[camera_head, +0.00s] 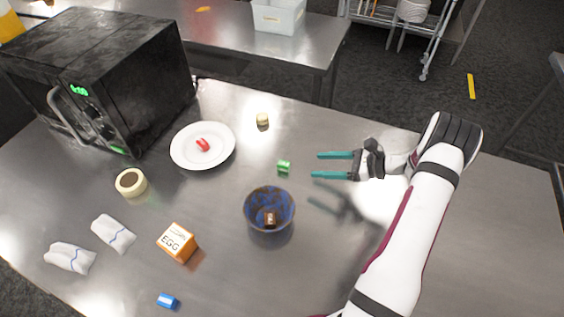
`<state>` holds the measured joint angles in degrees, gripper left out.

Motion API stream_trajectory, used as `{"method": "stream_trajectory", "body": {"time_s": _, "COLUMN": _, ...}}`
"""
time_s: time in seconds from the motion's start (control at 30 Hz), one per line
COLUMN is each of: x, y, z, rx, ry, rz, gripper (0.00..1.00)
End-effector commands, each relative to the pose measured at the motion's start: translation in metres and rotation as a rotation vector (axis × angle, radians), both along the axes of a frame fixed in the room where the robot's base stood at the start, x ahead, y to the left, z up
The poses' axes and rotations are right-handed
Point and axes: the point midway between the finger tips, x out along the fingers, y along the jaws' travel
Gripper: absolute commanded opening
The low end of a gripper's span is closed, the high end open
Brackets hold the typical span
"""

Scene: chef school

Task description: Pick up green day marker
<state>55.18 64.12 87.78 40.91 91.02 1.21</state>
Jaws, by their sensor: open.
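The green day marker (284,167) is a small green block on the metal table (480,235), right of the white plate and above the blue bowl. My gripper (316,166) is open and empty, its two teal fingers pointing left. The fingertips are a little to the right of the green marker and apart from it. A shadow of the gripper falls on the table below, so it appears raised above the surface.
A blue bowl (250,207) holds a small brown block. A white plate (185,158) bears a red piece. A cream block (262,119), tape roll (131,182), egg box (177,243), blue block (167,301), white cloths (113,233) and black microwave (135,60) stand around.

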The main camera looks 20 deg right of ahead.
Motion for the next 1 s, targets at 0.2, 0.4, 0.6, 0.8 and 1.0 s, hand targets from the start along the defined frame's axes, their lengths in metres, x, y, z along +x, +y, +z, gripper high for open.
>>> {"method": "stream_trajectory", "body": {"time_s": 0.2, "x": 0.027, "y": 0.031, "z": -0.017, "rx": 0.000, "ry": 0.000, "rz": 0.003, "gripper": 0.68}}
{"method": "stream_trajectory", "body": {"time_s": 0.4, "x": 0.050, "y": 0.052, "z": -0.036, "rx": 0.000, "ry": 0.001, "rz": 0.006, "gripper": 0.68}}
{"method": "stream_trajectory", "body": {"time_s": 0.6, "x": 0.063, "y": 0.066, "z": -0.043, "rx": -0.001, "ry": 0.001, "rz": 0.003, "gripper": 0.68}}
{"method": "stream_trajectory", "body": {"time_s": 0.8, "x": 0.063, "y": 0.066, "z": -0.043, "rx": -0.001, "ry": 0.001, "rz": 0.003, "gripper": 0.60}}
{"method": "stream_trajectory", "body": {"time_s": 1.0, "x": 0.062, "y": 0.066, "z": -0.043, "rx": -0.002, "ry": 0.001, "rz": 0.004, "gripper": 0.24}}
